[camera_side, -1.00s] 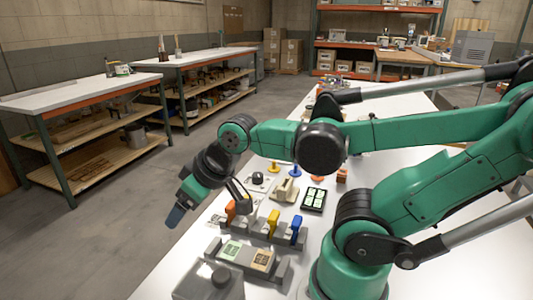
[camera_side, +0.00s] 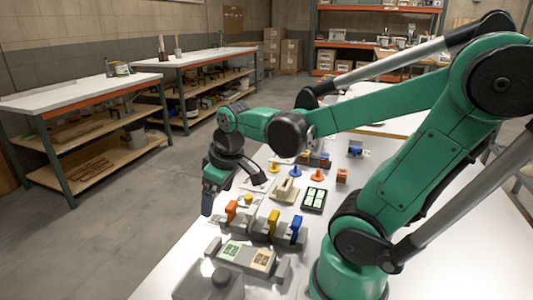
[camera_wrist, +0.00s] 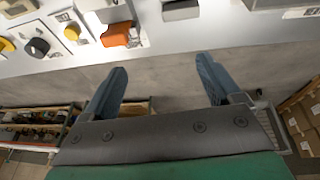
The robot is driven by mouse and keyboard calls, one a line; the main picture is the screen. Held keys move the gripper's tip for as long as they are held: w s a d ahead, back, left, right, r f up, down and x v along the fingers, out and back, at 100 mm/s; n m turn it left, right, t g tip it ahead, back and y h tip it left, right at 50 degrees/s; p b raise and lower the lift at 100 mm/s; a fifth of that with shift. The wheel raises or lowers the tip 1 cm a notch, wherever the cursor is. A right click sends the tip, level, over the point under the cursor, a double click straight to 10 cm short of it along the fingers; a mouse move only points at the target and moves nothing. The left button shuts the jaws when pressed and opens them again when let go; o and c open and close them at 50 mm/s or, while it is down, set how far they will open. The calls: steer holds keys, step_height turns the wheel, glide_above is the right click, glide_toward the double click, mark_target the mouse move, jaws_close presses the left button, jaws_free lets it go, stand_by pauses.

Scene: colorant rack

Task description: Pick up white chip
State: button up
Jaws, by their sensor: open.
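I cannot single out a white chip for certain. In the side view, a black tray (camera_side: 305,207) holds several pale green-white chips. A grey holder (camera_side: 218,258) nearer the camera has a pale green piece (camera_side: 231,250) and a tan piece (camera_side: 262,259) on it. My gripper (camera_side: 207,206) hangs at the left edge of the white table, fingers pointing down, apart from these pieces. In the wrist view my gripper (camera_wrist: 161,72) is open, with nothing between its fingers and the floor beyond the table edge below it.
Orange (camera_side: 231,208), yellow (camera_side: 273,220) and blue (camera_side: 296,229) pieces stand upright in a grey rack. A beige device (camera_side: 286,190) and small coloured pegs sit farther back. In the wrist view an orange piece (camera_wrist: 116,35) and a black knob (camera_wrist: 38,47) lie near the table edge.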

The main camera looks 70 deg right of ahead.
mark_target(252, 209)
steer(key=s+d+f+g, duration=0.1)
steer(key=d, duration=0.1)
steer(key=s+d+f+g, duration=0.1)
steer(key=d, duration=0.1)
steer(key=s+d+f+g, duration=0.1)
steer(key=d, duration=0.1)
steer(key=shift+s+d+y, duration=0.2)
steer(key=shift+d+y, duration=0.15)
steer(key=shift+y, duration=0.05)
steer(key=shift+s+d+f, duration=0.1)
steer(key=shift+f, duration=2.75)
jaws_close()
steer(key=shift+r, duration=0.15)
